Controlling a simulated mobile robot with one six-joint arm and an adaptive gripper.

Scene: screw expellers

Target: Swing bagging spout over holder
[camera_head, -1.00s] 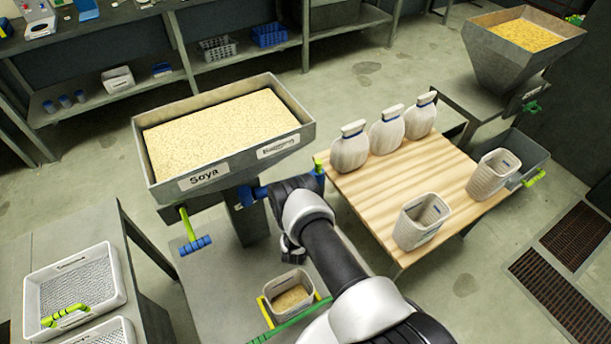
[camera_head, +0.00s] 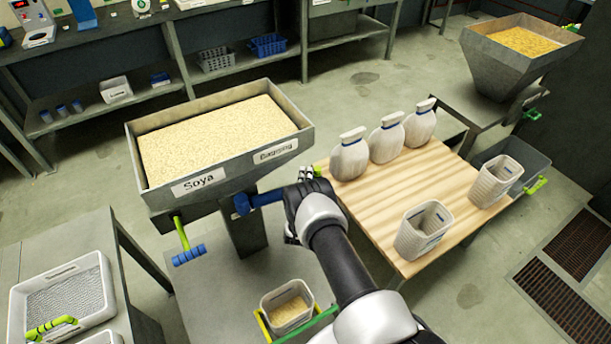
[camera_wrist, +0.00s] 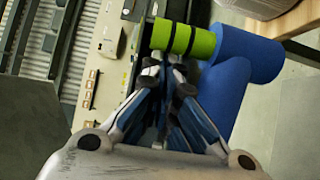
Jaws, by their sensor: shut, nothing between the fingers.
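The blue bagging spout (camera_head: 258,200) sticks out to the right from under the hopper corner labelled Bagging (camera_head: 275,151). In the wrist view, the grip (camera_wrist: 182,38) has black bands and joins the thick blue spout (camera_wrist: 243,78). My gripper (camera_wrist: 170,66) is shut and empty, its fingertips right at the near side of the grip. Whether they touch it is unclear. In the head view my wrist hides the fingers and part of the spout. I cannot tell which thing is the holder.
A bin of meal (camera_head: 288,308) stands in a yellow-green frame below. A wooden table (camera_head: 385,205) at the right carries white bags (camera_head: 388,138) and bins (camera_head: 423,230). A blue-handled lever (camera_head: 188,254) hangs at the hopper's left. Mesh trays (camera_head: 65,300) sit lower left.

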